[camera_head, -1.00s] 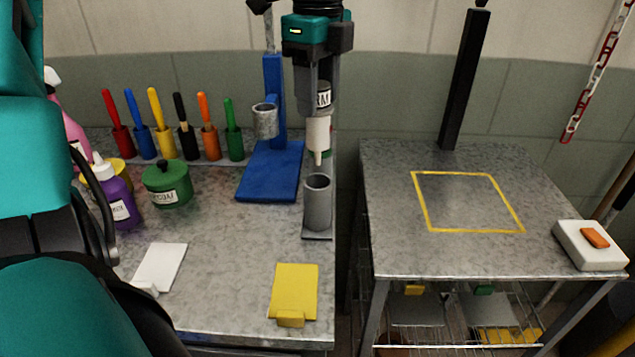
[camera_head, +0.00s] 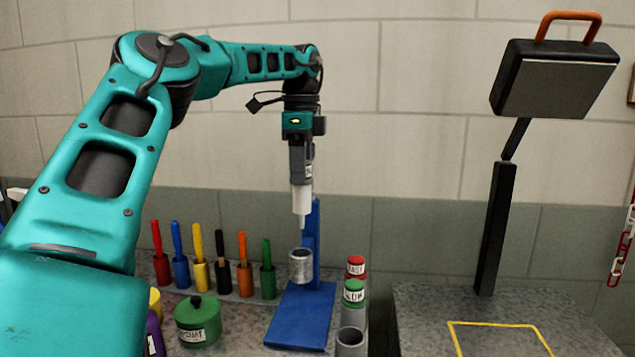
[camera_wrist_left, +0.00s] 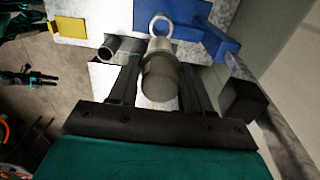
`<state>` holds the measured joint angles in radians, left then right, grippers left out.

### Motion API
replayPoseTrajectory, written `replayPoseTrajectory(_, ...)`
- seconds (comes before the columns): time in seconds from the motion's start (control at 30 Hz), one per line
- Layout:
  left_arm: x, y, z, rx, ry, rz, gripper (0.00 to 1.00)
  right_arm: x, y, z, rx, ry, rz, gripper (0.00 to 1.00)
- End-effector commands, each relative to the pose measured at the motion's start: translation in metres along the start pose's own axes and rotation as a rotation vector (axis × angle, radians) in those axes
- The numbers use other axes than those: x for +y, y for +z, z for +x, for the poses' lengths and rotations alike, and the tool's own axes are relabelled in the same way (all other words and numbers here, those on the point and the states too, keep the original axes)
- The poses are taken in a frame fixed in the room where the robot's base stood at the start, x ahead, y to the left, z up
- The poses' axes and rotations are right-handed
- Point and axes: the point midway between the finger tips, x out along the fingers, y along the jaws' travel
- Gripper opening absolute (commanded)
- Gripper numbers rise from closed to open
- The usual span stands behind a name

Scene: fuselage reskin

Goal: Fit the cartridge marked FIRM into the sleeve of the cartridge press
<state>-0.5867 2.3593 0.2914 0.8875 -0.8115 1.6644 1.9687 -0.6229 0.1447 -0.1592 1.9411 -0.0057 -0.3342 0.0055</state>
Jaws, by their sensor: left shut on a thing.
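My left gripper (camera_head: 301,172) is shut on a white cartridge (camera_head: 302,199) with its narrow nozzle pointing down. The cartridge's label is not readable now. The cartridge press has a blue base (camera_head: 302,318) and post, with a grey metal ring sleeve (camera_head: 301,266) on the post. In the head view the nozzle appears above the sleeve and apart from it. In the left wrist view, the cartridge (camera_wrist_left: 160,77) sits between the fingers, and the sleeve (camera_wrist_left: 161,24) shows beyond its nozzle end. My right gripper is not in view.
An empty grey tube holder (camera_head: 351,341) stands right of the press, before red-capped (camera_head: 356,267) and green-capped (camera_head: 353,291) cartridges. Several coloured-handled tools (camera_head: 220,262) stand left of the press. A green pot (camera_head: 197,321) is at front left. A dark post (camera_head: 495,230) rises at right.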

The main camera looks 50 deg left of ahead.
Motion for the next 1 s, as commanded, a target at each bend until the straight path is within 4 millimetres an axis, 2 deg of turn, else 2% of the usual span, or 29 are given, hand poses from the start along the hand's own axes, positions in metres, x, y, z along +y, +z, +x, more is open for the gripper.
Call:
replayPoseTrajectory(0.6,-0.003,0.005,-0.004,0.001,-0.003,-0.019,0.17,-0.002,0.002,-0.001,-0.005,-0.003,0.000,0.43)
replayPoseTrajectory(1.0,-0.003,0.005,0.030,0.002,-0.001,-0.018,0.17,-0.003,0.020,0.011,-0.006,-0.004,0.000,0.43)
